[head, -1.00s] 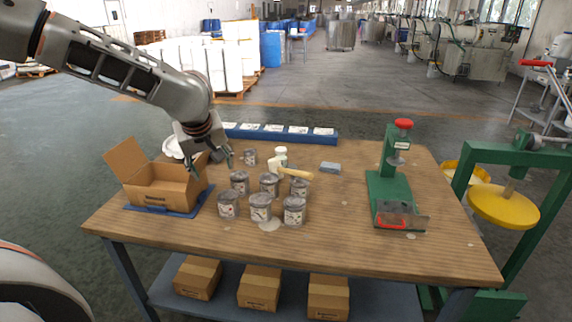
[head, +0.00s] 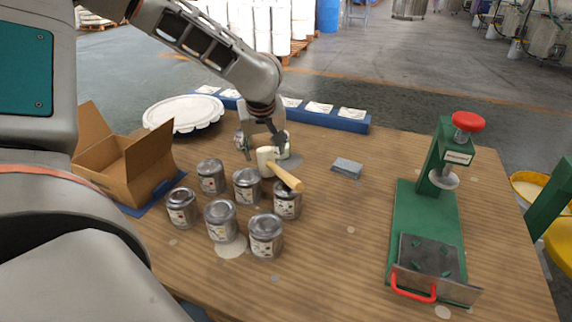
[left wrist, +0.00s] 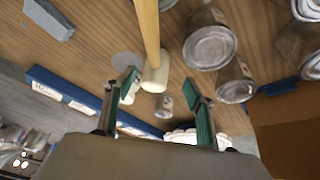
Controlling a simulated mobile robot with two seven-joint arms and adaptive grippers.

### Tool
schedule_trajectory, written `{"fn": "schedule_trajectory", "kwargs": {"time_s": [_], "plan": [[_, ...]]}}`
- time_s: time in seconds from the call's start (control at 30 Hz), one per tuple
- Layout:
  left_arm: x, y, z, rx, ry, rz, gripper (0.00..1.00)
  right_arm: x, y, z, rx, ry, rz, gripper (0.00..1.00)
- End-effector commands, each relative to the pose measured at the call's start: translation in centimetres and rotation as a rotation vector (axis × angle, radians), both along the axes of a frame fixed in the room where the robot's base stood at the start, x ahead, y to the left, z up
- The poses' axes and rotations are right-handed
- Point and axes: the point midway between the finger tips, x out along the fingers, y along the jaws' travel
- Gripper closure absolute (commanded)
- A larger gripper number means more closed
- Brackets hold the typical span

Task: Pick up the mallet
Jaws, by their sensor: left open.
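The mallet has a pale cylindrical head (head: 266,161) and a wooden handle (head: 287,178) that points toward the lower right, its end over a grey paint can (head: 287,201). My left gripper (head: 262,147) is open, with its fingers just behind and above the mallet head. In the left wrist view, the mallet head (left wrist: 155,78) shows between the open green-padded fingers (left wrist: 160,86), and the handle (left wrist: 148,30) runs up to the top edge. I cannot tell whether a finger touches the mallet. My right gripper is not in view.
Several paint cans (head: 221,221) stand in front of the mallet. An open cardboard box (head: 149,163) and a white round lid (head: 184,113) are at left. A grey block (head: 347,168) and a green press (head: 428,230) are at right. A blue strip (head: 345,122) lies behind.

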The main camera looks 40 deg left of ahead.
Motion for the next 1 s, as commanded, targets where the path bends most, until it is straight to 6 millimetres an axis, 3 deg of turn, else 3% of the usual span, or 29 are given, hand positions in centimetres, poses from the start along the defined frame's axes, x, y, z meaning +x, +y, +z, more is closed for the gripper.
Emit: {"fn": "schedule_trajectory", "kwargs": {"time_s": [0.03, 0.2, 0.8, 1.0], "plan": [[0.0, 0.0, -1.1, 0.001, 0.011, -0.001, 0.45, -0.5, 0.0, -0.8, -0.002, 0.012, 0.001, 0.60], [0.2, 0.1, -2.2, 0.000, 0.016, -0.001, 0.45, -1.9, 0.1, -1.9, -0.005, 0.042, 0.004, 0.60], [2.6, 2.1, -8.3, -0.001, 0.017, 0.001, 0.45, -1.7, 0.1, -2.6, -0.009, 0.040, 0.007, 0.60], [2.8, 2.2, -8.4, 0.000, 0.013, -0.001, 0.45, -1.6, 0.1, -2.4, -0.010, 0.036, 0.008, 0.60]]}}
